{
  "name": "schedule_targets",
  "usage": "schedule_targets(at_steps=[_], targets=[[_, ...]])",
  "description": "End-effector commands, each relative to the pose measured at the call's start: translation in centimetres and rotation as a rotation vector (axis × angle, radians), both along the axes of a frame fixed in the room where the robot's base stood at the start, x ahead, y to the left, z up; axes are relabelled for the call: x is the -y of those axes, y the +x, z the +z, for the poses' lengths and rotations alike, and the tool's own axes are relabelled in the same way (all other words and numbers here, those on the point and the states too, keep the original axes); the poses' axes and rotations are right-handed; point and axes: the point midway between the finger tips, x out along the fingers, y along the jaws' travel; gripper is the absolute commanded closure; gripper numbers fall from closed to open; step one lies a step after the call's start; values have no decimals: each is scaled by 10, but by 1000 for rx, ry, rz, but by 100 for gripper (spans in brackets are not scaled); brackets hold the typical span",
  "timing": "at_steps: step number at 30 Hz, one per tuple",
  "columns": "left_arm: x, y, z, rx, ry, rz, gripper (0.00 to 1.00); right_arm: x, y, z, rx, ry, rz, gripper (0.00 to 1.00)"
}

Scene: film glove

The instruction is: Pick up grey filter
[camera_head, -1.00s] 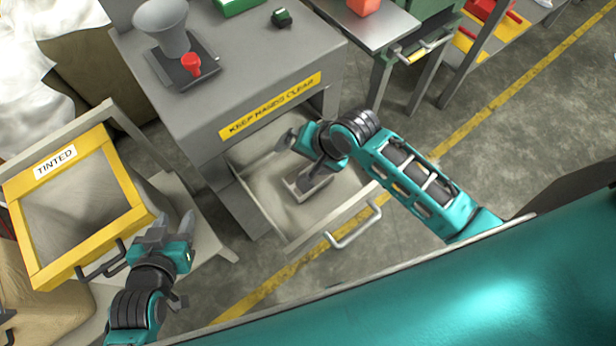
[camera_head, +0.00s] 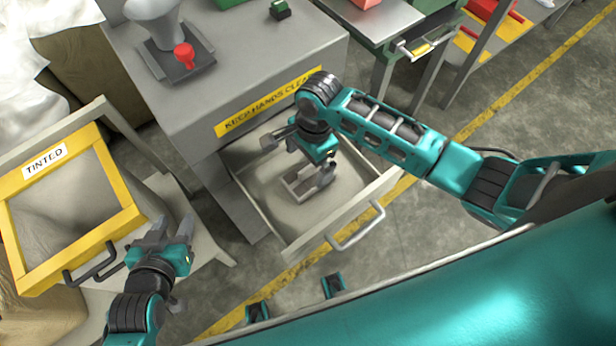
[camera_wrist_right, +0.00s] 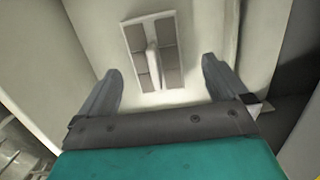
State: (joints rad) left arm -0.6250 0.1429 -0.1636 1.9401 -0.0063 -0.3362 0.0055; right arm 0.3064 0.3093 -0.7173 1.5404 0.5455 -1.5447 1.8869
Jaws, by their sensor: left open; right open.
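The grey filter (camera_head: 292,186) lies flat on the bottom of the pulled-out drawer (camera_head: 346,213) under the "KEEP HANDS CLEAR" label. It is a light rectangular frame with grey panels and a raised middle bar, and it also shows in the right wrist view (camera_wrist_right: 140,38). My right gripper (camera_head: 298,158) is open above it and partly covers it in the head view. In the right wrist view my fingers (camera_wrist_right: 161,68) are spread and empty, with the filter ahead, apart from them. My left gripper (camera_head: 172,226) is open and empty beside the yellow bin.
The yellow-rimmed bin marked TINTED (camera_head: 120,226) stands at the left. The grey machine (camera_head: 225,85) with a red knob (camera_head: 184,55) rises behind the drawer.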

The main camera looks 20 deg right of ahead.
Motion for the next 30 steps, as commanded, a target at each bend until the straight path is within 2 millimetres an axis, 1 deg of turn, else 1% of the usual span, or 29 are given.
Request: schedule_targets(at_steps=[4, 9, 12, 15, 22, 30], targets=[[0, -1, -5, -2, 0, 1, 57, -1, -1, -11, 1, 0, 1, 0], [0, -1, -15, -3, -1, 0, 57, -1, -8, -38, 1, -1, 2, 0], [1, -2, -19, -11, -1, 0, 57, -3, -8, -50, 2, 0, 1, 0], [2, -2, -18, -11, -4, -2, 57, -3, -8, -55, 2, 0, 1, 0], [6, 2, -13, -1, -10, -8, 57, -4, -8, -55, 3, 0, 1, 0], [5, 5, -11, 6, -10, -7, 57, -4, -8, -55, 3, 1, 1, 26]])
